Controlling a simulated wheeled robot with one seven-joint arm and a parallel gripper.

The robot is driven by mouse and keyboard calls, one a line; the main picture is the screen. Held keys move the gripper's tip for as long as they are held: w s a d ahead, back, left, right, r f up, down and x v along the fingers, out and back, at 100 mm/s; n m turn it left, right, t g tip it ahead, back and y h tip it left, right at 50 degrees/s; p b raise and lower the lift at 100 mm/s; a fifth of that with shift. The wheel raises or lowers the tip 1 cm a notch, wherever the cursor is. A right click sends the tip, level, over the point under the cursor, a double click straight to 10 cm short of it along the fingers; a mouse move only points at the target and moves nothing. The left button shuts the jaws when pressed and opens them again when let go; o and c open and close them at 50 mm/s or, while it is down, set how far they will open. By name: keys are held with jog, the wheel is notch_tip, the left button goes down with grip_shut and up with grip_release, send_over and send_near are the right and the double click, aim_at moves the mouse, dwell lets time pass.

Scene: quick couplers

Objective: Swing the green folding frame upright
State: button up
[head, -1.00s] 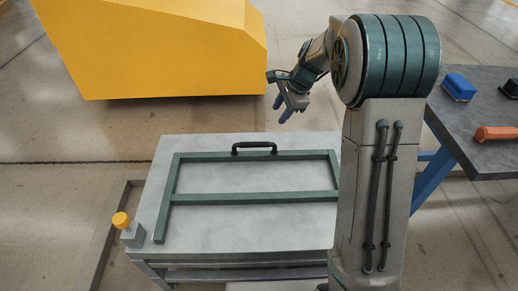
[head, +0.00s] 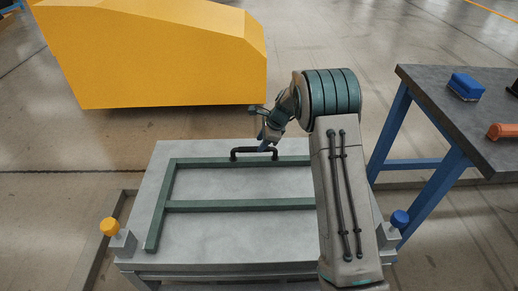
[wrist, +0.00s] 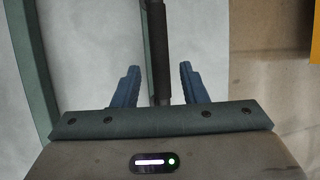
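The green folding frame (head: 238,206) lies flat on the grey table top (head: 245,235). Its black handle (head: 240,151) is on the far bar. My gripper (head: 264,149) is at the right part of the handle in the head view, partly hidden by my arm. In the wrist view my gripper (wrist: 158,85) is open, with its blue fingers on either side of the dark handle (wrist: 160,60) and a gap on both sides. My arm hides the right part of the frame.
A yellow knob (head: 110,226) stands at the table's left corner and a blue knob (head: 400,218) at the right. A large yellow block (head: 165,65) is behind. A dark bench (head: 470,115) at right holds a blue item (head: 465,86) and an orange item (head: 503,131).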

jog(key=shift+x, duration=1.5)
jog(key=shift+c, duration=0.3)
